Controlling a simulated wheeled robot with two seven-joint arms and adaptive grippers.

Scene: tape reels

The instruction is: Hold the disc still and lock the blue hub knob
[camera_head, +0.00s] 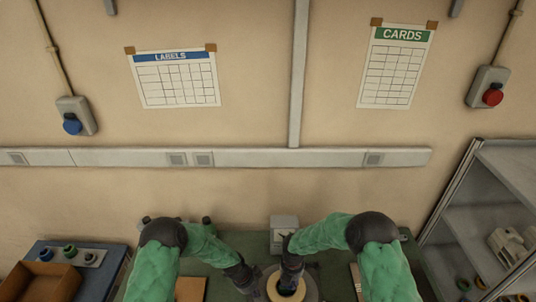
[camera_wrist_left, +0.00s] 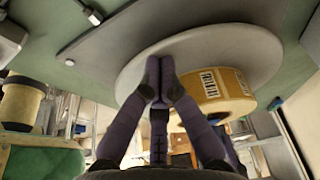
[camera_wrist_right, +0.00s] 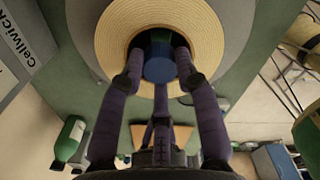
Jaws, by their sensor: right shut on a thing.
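The grey disc (camera_head: 313,283) lies on the green bench, with a tan tape reel (camera_head: 272,287) on it. The disc also shows in the left wrist view (camera_wrist_left: 235,52), where the reel (camera_wrist_left: 236,84) bears barcode labels. The blue hub knob (camera_wrist_right: 159,68) sits in the reel's dark centre hole. My right gripper (camera_wrist_right: 159,50) is over the hub with its fingers on both sides of the knob, shut on it. My left gripper (camera_wrist_left: 159,65) has its fingertips together at the disc's face near the rim; it holds nothing visible. Exact fingertip contact is hard to tell.
A grey box (camera_head: 284,224) stands behind the disc. A blue table (camera_head: 100,262) with a brown bin (camera_head: 42,281) and several small reels is at the left. A grey shelf (camera_head: 500,195) stands at the right. A green bottle (camera_wrist_right: 68,139) shows in the right wrist view.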

